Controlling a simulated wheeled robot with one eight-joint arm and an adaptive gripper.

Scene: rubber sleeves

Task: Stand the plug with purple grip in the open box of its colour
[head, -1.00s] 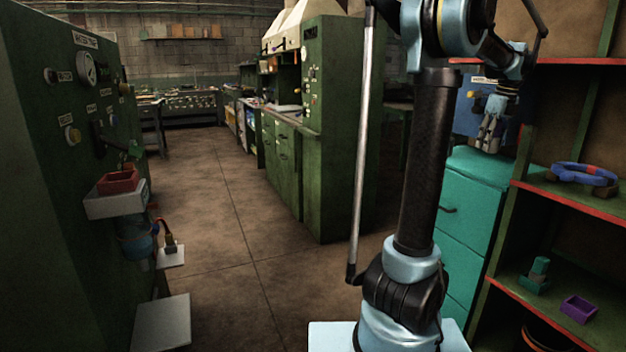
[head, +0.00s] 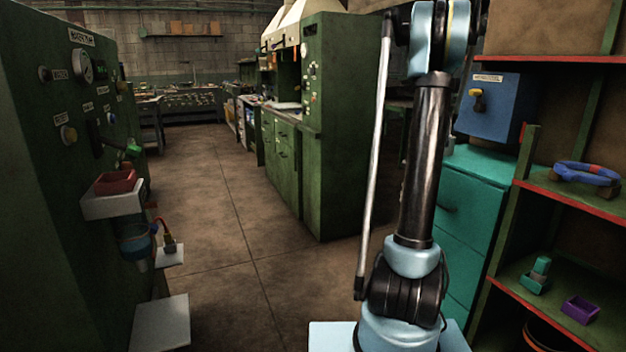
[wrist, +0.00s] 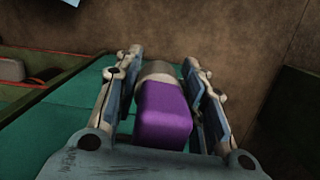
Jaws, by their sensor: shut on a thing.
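In the wrist view my gripper (wrist: 165,90) is shut on the plug by its purple grip (wrist: 164,112). A grey-beige part of the plug (wrist: 160,70) shows beyond the purple part, between the fingers. My gripper is out of the head view. An open purple box (head: 580,309) sits on the lower shelf at the right in the head view. Nothing shows inside it, though its floor is small and dark in the picture.
A teal box with a teal plug (head: 537,275) stands left of the purple box on the same shelf. A blue ring-shaped thing (head: 586,174) lies on the shelf above. A teal cabinet (head: 470,215) and a blue wall box (head: 490,106) are nearby. A red box (head: 115,182) is at the left.

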